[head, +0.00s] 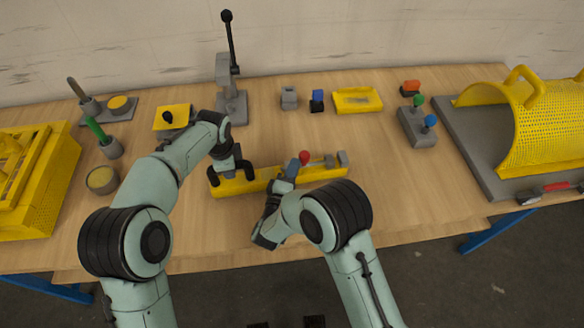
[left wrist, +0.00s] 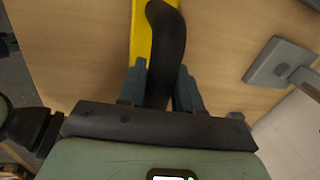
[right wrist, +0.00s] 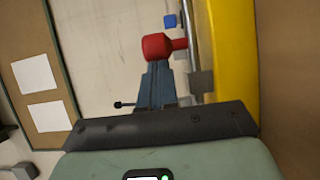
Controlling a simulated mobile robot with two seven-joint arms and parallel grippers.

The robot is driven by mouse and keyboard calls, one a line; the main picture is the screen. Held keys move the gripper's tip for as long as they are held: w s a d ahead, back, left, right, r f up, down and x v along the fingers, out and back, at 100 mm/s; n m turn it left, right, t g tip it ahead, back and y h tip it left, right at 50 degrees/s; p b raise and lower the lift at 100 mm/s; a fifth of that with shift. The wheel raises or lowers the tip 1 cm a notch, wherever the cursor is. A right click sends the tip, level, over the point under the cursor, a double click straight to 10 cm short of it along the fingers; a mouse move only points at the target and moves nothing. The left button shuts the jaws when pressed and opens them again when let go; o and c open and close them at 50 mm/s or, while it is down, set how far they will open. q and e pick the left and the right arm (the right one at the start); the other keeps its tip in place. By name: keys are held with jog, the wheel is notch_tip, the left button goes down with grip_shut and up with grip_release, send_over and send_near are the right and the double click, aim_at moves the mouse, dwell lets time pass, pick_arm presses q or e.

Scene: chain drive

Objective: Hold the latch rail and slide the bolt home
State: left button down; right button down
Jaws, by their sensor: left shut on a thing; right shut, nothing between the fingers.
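The yellow latch rail (head: 262,181) lies across the middle of the table, with a black handle (head: 214,175) near its left end. My left gripper (head: 233,158) is shut on that handle, which also shows between its fingers in the left wrist view (left wrist: 168,45). The bolt's red knob (head: 305,157) stands up from the rail's right half. In the right wrist view the knob (right wrist: 157,46) joins a grey bolt rod (right wrist: 193,40) along the rail. My right gripper (right wrist: 157,75) is shut and empty, its tips close against the knob; contact is unclear.
A grey end block (head: 342,158) stands at the rail's right end. A button box (head: 417,128) stands to the right.

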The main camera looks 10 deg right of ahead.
jog(key=d, duration=0.5)
jog(key=shift+w+d, duration=0.1)
jog(key=shift+w, duration=0.1)
jog(key=shift+d, duration=0.1)
pick_arm(q)
jog(key=shift+a, duration=0.15)
pick_arm(e)
jog(key=shift+s+a, duration=0.15)
jog(key=shift+a, duration=0.35)
jog(key=a, duration=0.1)
jog(key=s+a, duration=0.1)
jog(key=a, duration=0.1)
jog(key=shift+a, duration=0.1)
jog(key=v, duration=1)
pick_arm(q)
jog(key=c, duration=0.7)
grip_release()
